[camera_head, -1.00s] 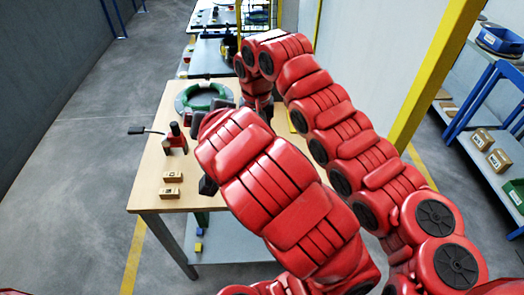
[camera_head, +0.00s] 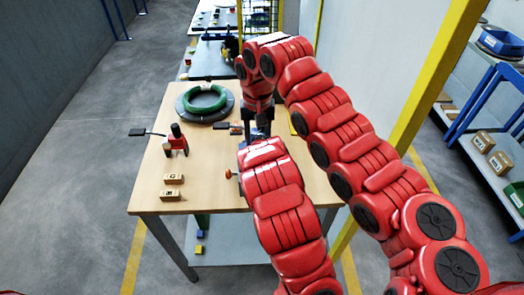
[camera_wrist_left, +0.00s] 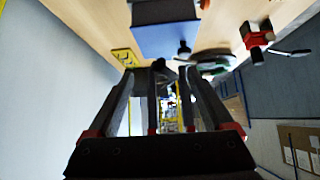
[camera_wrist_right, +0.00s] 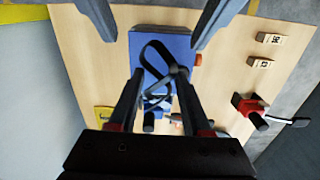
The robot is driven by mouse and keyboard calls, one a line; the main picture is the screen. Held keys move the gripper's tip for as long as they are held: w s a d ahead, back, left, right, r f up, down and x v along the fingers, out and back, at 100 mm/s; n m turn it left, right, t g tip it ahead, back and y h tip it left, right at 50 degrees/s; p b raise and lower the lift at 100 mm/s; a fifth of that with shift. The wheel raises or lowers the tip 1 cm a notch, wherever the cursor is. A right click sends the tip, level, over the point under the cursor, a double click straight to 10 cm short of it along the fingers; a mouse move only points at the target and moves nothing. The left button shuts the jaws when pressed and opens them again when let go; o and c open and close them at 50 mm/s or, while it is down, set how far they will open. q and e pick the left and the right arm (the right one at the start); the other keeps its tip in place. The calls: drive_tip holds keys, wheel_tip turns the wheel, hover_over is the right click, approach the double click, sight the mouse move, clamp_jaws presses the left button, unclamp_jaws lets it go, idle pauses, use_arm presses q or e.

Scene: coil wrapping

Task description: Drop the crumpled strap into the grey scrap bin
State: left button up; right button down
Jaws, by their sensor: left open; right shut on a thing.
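The crumpled strap (camera_wrist_right: 165,68) is a dark, looped band in the right wrist view. My right gripper (camera_wrist_right: 158,80) is shut on it, with the loops showing between and beyond the fingertips, above a blue, box-like thing (camera_wrist_right: 148,60). In the head view the right gripper (camera_head: 258,122) points down over the table's back right part. My left gripper (camera_wrist_left: 165,78) is open and empty in the left wrist view; my forearm hides it in the head view. I cannot make out a grey scrap bin for certain in any view.
On the wooden table (camera_head: 215,165), a green coil (camera_head: 206,99) lies on a dark round base at the back left. A red and black tool (camera_head: 177,141) stands at the left, with two wooden blocks (camera_head: 172,179) in front. A yellow post (camera_head: 432,75) rises at the right.

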use_arm(q)
drive_tip(key=shift+x, duration=1.5)
drive_tip(key=shift+d, duration=0.15)
clamp_jaws()
use_arm(e)
drive_tip(key=shift+a, duration=0.15)
drive_tip(key=shift+c, duration=1.8)
unclamp_jaws()
drive_tip(key=shift+o, duration=0.5)
